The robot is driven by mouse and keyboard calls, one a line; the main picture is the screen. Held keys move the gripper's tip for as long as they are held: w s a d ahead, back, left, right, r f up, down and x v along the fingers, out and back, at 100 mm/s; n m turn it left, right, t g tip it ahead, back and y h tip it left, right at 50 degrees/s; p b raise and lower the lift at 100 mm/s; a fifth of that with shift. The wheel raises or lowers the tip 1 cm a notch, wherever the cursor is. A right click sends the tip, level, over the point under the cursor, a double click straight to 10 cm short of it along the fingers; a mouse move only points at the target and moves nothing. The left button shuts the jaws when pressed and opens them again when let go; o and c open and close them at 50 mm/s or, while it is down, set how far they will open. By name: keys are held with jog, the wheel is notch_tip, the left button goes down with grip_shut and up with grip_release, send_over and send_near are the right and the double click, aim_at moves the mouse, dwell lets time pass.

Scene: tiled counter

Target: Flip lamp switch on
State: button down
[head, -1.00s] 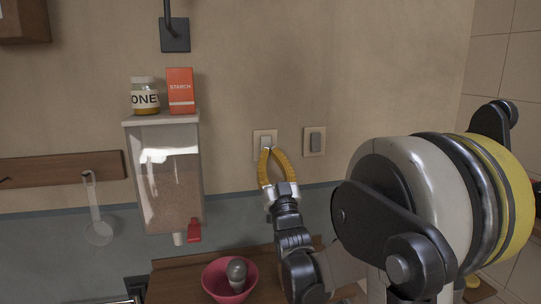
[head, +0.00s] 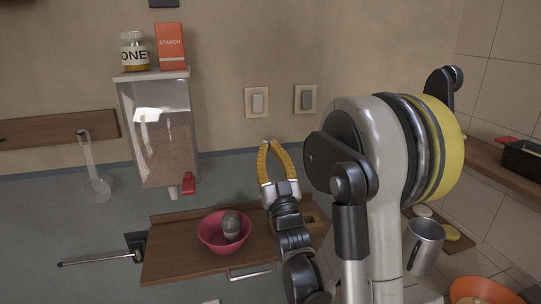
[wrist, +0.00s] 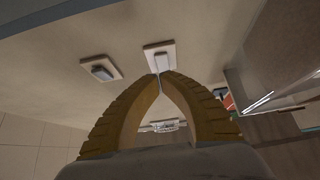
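Two wall switches are side by side on the beige wall. The left switch (head: 257,101) has a light rocker on a pale plate; the right switch (head: 305,98) has a darker grey rocker. My gripper (head: 271,143) has yellow ridged fingers pointing up, with its tips below the left switch in the head view. In the wrist view the fingertips (wrist: 162,75) come together just under the left switch's plate (wrist: 158,48), and nothing is between them. Contact with the rocker cannot be told. The right switch also shows in the wrist view (wrist: 101,69). No lamp is clearly visible.
A clear dispenser (head: 160,130) on the wall at left carries a honey jar (head: 134,51) and a starch box (head: 171,46). Below, a wooden shelf (head: 175,260) holds a pink bowl (head: 212,240) with a grey-topped object. A metal mug (head: 424,246) is at right.

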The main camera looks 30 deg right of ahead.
jog(key=shift+s+a+f, duration=0.2)
jog(key=shift+s+f, duration=0.35)
jog(key=shift+f, duration=0.3)
jog(key=w+a+f+g+y, duration=0.2)
jog(key=a+g+y, duration=0.1)
jog(key=a+g, duration=0.2)
jog(key=s+a+f+n+g+y, duration=0.1)
jog(key=s+a+f+g, duration=0.3)
jog(key=s, duration=0.3)
jog(key=s+a+f+n+g+y, duration=0.1)
jog(key=s+a+f+g, duration=0.3)
jog(key=s, duration=0.4)
jog(key=s+a+f+n+g+y, duration=0.1)
jog(key=s+a+f+g+y, duration=0.1)
jog(key=s+a+f+g, duration=0.2)
jog(key=s+f, duration=0.2)
jog(key=s, duration=0.2)
jog(key=shift+f, duration=0.1)
